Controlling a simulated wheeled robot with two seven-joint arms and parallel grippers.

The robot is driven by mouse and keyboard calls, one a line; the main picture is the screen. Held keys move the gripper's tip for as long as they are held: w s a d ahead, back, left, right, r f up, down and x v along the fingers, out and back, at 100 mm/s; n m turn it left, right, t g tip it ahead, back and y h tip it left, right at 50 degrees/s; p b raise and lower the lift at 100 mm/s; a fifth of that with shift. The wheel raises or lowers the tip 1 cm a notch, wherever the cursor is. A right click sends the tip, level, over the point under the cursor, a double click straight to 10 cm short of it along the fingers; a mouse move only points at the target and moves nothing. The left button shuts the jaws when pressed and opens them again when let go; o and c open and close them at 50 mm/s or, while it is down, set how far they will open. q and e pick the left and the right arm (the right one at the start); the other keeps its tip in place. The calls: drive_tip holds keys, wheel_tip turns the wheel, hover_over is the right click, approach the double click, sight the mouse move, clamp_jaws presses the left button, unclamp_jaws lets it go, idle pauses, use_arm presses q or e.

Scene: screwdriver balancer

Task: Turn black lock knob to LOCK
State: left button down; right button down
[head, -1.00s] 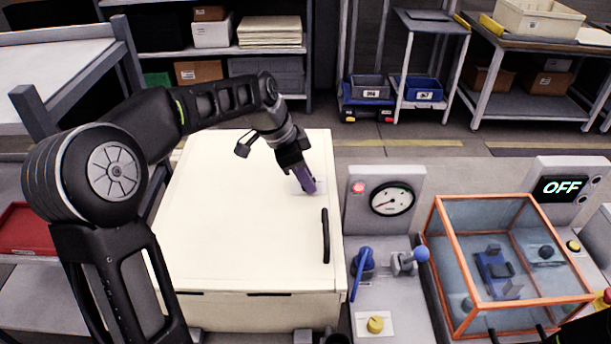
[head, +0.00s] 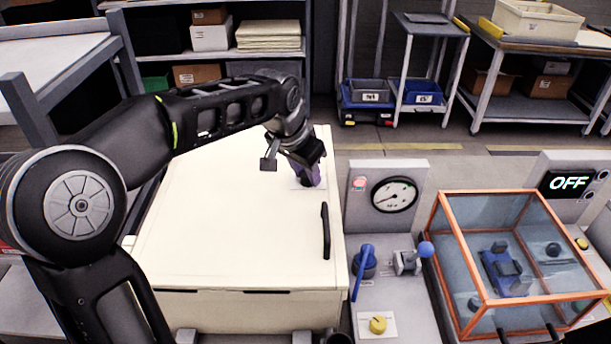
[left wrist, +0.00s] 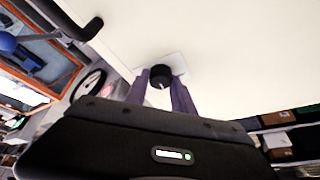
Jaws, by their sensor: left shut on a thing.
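The black lock knob (left wrist: 160,73) sits on a pale plate (left wrist: 172,62) on the top of the cream cabinet (head: 210,220). My left gripper (head: 309,181) reaches down to it near the cabinet's right side. In the left wrist view its two purple fingers stand on either side of the knob, shut on it. A light mark shows on the knob's face, but I cannot read any lettering on the plate. In the head view the fingers mostly hide the knob. My right gripper is not clearly seen.
A black cabinet handle (head: 325,231) lies just in front of the gripper. To the right are a gauge (head: 394,195), a blue lever (head: 362,268), a blue-ball lever (head: 425,250), a yellow knob (head: 377,325) and an orange-framed clear case (head: 440,225). A display (head: 569,183) reads OFF.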

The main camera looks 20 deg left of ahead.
use_arm(q)
drive_tip(key=n+y+b, duration=0.1)
drive_tip(key=n, duration=0.1)
drive_tip(key=n+y+b, duration=0.1)
drive_tip(key=n, duration=0.2)
drive_tip(key=shift+w+d+n, duration=0.1)
drive_tip(key=shift+d+n, duration=0.1)
drive_tip(key=shift+n, duration=0.1)
drive_tip(key=n+y, duration=0.1)
drive_tip(key=n, duration=0.1)
drive_tip(key=n+g+b, duration=0.1)
drive_tip(key=n, duration=0.1)
drive_tip(key=shift+d+n+y, duration=0.1)
drive_tip(key=shift+n+y, duration=0.3)
drive_tip(key=c, duration=1.1)
unclamp_jaws()
